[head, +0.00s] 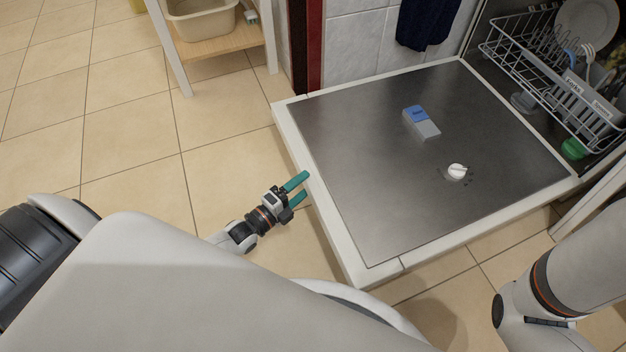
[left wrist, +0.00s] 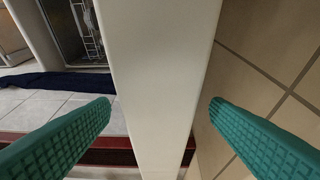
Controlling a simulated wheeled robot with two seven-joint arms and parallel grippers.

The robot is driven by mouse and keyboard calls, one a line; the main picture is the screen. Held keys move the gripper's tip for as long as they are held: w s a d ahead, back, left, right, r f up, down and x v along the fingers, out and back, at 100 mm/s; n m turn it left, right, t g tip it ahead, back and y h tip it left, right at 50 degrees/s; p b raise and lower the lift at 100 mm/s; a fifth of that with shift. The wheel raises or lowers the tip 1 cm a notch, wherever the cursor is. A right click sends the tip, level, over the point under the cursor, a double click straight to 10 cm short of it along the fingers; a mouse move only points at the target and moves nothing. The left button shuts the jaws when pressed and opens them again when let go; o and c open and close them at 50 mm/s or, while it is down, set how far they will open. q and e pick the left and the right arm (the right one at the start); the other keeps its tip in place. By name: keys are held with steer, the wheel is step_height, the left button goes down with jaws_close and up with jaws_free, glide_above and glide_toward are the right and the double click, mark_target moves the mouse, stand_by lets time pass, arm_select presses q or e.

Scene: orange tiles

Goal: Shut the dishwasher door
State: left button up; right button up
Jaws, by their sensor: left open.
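The dishwasher door (head: 350,130) is open and lies flat, its steel inner face up with a white rim. The dishwasher's inside shows at the upper right, with a wire rack (head: 540,60) holding dishes. My left gripper (head: 300,188) is open at the door's near left edge, its green fingers pointing at the rim. In the left wrist view the white door edge (left wrist: 165,80) runs between the two open fingers, which do not appear to touch it. My right gripper is out of view; only part of my right arm shows at the lower right.
A detergent compartment (head: 421,122) and a white knob (head: 457,171) sit on the door's inner face. A wooden shelf (head: 222,42) with a beige tub (head: 200,18) stands at the upper left. A dark cloth (head: 425,22) hangs behind the door. The tiled floor at the left is clear.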

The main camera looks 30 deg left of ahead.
mark_target(314, 177)
arm_select(q)
steer(key=b+x, duration=0.1)
steer(key=x, duration=0.3)
steer(key=shift+f+b, duration=0.1)
steer(key=shift+b, duration=0.2)
steer(key=shift+w+d, duration=0.2)
steer(key=shift+w, duration=0.2)
steer(key=c, duration=1.2)
steer(key=shift+c, duration=0.2)
